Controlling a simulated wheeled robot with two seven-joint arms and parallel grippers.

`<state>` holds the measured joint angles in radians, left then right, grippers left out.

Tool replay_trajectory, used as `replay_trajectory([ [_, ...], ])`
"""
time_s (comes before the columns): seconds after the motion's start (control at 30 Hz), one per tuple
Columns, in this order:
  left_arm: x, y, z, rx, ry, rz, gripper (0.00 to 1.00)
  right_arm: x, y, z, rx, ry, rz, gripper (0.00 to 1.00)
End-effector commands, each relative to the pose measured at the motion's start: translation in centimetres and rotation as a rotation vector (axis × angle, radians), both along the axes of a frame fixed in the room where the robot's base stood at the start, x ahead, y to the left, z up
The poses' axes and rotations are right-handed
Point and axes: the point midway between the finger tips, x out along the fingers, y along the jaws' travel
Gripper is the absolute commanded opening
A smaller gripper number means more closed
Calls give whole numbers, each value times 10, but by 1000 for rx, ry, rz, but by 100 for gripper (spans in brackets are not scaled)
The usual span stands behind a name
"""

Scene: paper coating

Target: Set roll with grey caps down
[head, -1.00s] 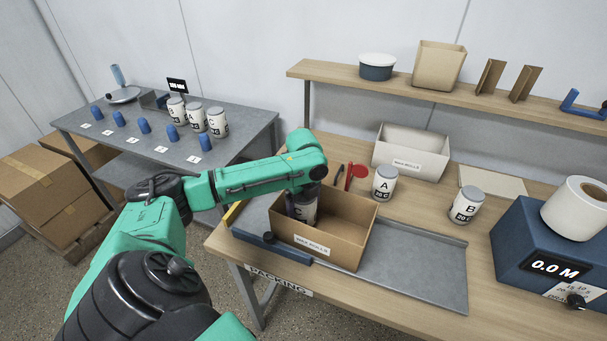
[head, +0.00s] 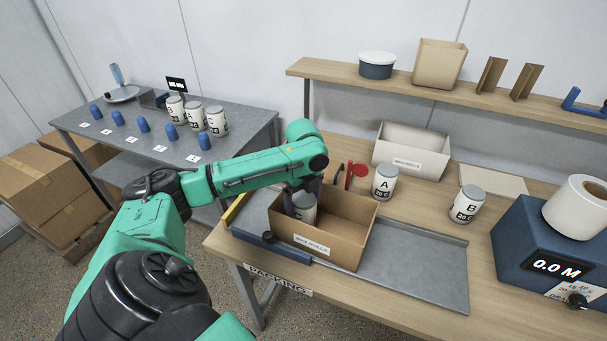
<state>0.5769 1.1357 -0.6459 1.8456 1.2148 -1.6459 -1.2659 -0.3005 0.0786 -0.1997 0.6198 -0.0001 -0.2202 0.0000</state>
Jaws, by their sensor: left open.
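A white roll with a grey cap (head: 304,205) stands inside the open brown box labelled WAX ROLLS (head: 345,240), in its left part. My left gripper (head: 296,204) reaches down into the box around this roll. It is open, and its fingertips are partly hidden by the roll and the box wall. Two more grey-capped rolls stand on the packing table: roll A (head: 384,184) right of the box and roll B (head: 467,205) farther right. My right gripper is not in view.
A grey metal plate (head: 425,275) lies under and right of the box. A white labelled bin (head: 410,155) stands behind. A blue meter with a paper roll (head: 550,245) is at the right. The left side table (head: 240,130) holds several rolls and blue pieces.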

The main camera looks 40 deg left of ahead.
Motion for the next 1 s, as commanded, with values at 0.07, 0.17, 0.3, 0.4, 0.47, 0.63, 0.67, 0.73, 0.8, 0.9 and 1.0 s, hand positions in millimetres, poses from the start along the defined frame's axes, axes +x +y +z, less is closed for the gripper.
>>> replay_trajectory([
  [0.07,1,0,22,0,-7,-1,100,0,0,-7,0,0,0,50],
  [0.17,2,0,49,0,-7,0,100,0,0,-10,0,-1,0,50],
  [0.3,1,0,73,-2,-3,0,100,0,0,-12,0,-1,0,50],
  [0.4,0,0,79,-1,0,0,100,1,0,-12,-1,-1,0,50],
  [0.47,0,0,80,-1,1,0,100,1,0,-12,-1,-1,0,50],
  [0.63,0,0,80,-1,1,0,100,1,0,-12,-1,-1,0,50],
  [0.67,0,0,80,-1,0,0,100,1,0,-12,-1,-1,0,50],
  [0.73,0,0,80,-1,0,0,100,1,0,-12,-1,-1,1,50],
  [0.8,0,0,80,-1,0,0,100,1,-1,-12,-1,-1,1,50],
  [0.9,0,0,79,-1,0,0,100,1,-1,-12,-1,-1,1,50],
  [1.0,0,0,79,-1,0,0,100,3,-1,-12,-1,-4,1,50],
])
